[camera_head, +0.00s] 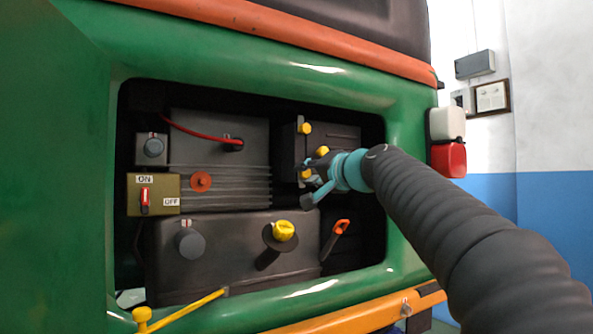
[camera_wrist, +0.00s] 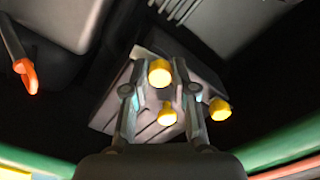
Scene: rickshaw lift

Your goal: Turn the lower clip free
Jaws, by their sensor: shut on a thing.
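A dark box (camera_head: 345,133) sits at the right of the open bay, with yellow clips on it. The upper clip (camera_head: 305,128) shows clear of my gripper. Another yellow knob (camera_head: 322,151) sticks out between the clips, just above my gripper. The lower clip (camera_head: 305,174) is partly covered by my gripper (camera_head: 309,185), which reaches in from the right. In the wrist view, my gripper (camera_wrist: 156,68) has its fingers on both sides of the lower clip (camera_wrist: 159,73), shut on it. The clip's exact turn is hard to tell.
An orange-handled lever (camera_head: 340,228) stands below my gripper. A tank (camera_head: 225,265) with a yellow cap (camera_head: 283,231) fills the lower bay. The green bay rim (camera_head: 400,220) is close to my arm. A switch box (camera_head: 152,193) and a battery (camera_head: 220,135) lie left.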

